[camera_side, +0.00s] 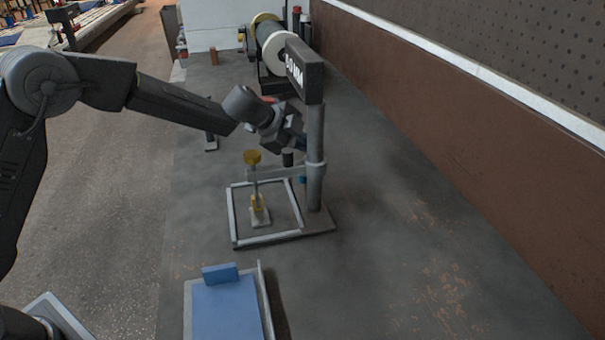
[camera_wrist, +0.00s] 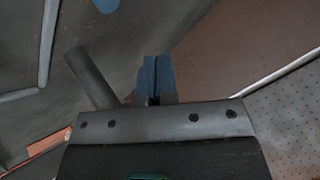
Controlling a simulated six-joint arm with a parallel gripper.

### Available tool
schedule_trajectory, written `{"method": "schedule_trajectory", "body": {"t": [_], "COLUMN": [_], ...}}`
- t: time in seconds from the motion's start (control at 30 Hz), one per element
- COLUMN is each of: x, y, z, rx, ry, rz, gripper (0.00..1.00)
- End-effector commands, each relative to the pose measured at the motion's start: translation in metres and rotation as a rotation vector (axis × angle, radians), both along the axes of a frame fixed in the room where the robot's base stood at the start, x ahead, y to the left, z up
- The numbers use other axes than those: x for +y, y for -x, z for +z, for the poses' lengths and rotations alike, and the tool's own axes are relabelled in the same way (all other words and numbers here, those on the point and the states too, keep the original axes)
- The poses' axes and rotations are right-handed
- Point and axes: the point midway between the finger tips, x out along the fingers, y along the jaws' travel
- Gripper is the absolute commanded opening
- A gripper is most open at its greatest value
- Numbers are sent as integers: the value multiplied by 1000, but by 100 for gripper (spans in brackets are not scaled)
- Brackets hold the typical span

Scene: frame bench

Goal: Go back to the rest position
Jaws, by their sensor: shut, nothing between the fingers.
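My gripper (camera_side: 292,138) is at the end of my outstretched arm, above the bench and close to the grey upright post (camera_side: 316,150), which hides part of it in the side view. In the wrist view its two blue fingers (camera_wrist: 156,78) are together with nothing between them. I cannot tell whether the gripper touches the post.
A square frame of grey bars (camera_side: 236,216) lies at the post's foot, with a yellow-topped clamp (camera_side: 253,158) at it. A dark sign box (camera_side: 305,72) tops the post. Spools (camera_side: 280,52) stand behind. A blue block tray (camera_side: 225,310) is in front. The bench's right side is clear.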

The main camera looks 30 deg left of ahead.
Motion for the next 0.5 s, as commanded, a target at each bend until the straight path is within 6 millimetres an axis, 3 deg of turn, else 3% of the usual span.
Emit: {"method": "schedule_trajectory", "body": {"t": [0.27,0.37,0.5], "x": [0,1,5], "y": [2,12,47], "z": [3,19,56], "rx": [2,20,87], "ry": [4,24,80], "rz": [3,25,98], "gripper": [0,0,0]}}
